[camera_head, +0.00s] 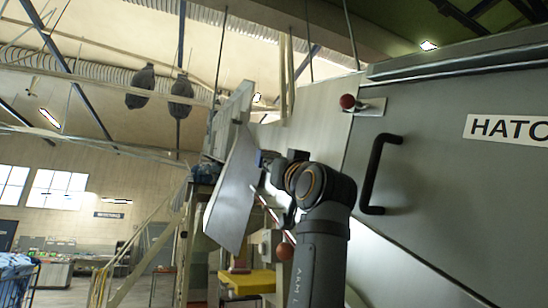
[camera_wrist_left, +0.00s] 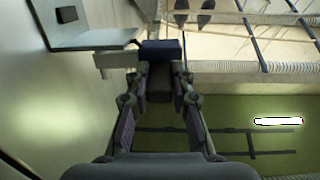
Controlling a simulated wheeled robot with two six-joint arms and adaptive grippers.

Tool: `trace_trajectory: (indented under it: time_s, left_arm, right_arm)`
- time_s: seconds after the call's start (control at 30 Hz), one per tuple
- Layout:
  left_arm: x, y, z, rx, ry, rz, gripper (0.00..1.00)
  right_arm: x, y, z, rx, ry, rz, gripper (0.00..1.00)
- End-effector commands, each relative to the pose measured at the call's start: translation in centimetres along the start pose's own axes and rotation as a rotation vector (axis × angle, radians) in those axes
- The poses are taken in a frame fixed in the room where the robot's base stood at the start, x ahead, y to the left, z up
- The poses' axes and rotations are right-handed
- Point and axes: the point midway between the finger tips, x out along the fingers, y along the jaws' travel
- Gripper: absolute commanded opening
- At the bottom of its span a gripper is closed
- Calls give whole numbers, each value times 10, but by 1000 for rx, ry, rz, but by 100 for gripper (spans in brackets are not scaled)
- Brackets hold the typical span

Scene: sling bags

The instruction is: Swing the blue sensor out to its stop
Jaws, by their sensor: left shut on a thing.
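The blue sensor (camera_wrist_left: 161,50) shows as a dark blue block in the left wrist view, at the end of a pale grey bracket (camera_wrist_left: 114,60) that comes in from the left. My left gripper (camera_wrist_left: 160,76) is shut on the sensor, with one finger on each side. In the head view my left gripper (camera_head: 282,168) is beside the machine's side wall, near a tilted metal plate (camera_head: 233,188). Only a small dark blue part of the sensor (camera_head: 266,158) shows there; the gripper hides much of it. My right gripper is not in view.
A grey hatch with a black handle (camera_head: 378,175) is right of my arm. A red knob (camera_head: 347,101) is on the wall above, and another red knob (camera_head: 285,251) is below. A yellow step (camera_head: 248,281) and stair railing (camera_head: 135,255) stand lower left. Open hall lies farther left.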

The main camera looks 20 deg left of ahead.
Motion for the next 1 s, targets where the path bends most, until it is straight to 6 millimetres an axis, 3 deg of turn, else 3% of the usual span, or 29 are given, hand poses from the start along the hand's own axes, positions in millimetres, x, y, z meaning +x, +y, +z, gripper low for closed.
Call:
trace_trajectory:
  time_s: [0.33,0.87,0.9,1.0]
  left_arm:
    - [-5,5,2,-4,0,-125,0]
    - [-6,6,2,-7,0,-146,0]
    - [-6,6,2,-7,0,-146,27]
    - [-6,6,3,-7,0,-146,41]
  right_arm:
    - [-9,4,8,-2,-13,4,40]
    - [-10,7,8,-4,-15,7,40]
    - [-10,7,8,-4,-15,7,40]
    - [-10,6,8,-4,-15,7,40]
